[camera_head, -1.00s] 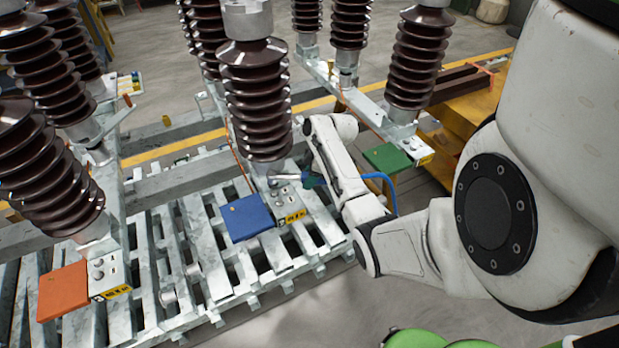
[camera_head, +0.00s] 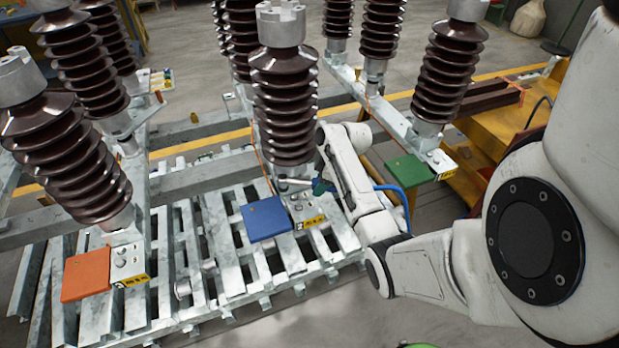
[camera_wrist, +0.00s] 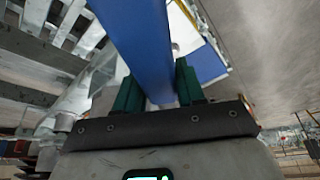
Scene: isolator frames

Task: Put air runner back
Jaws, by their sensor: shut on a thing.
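My gripper (camera_wrist: 158,92) has two green fingers closed on a long blue bar-shaped body, which I take to be the air runner (camera_wrist: 143,42). It crosses the upper middle of the wrist view. In the head view my gripper (camera_head: 320,187) is small and teal, just right of the middle isolator's foot. A silver rod-like part (camera_head: 293,184) points left from it, close to the base metalwork. A blue hose (camera_head: 398,190) curves out on the right behind my arm. I cannot tell whether the tool touches the base.
Tall brown isolators (camera_head: 283,105) stand on metal beams. Plates in orange (camera_head: 86,275), blue (camera_head: 266,218) and green (camera_head: 409,170) sit at their feet. A slatted metal pallet (camera_head: 235,277) lies below. A yellow stand (camera_head: 485,145) is at the right.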

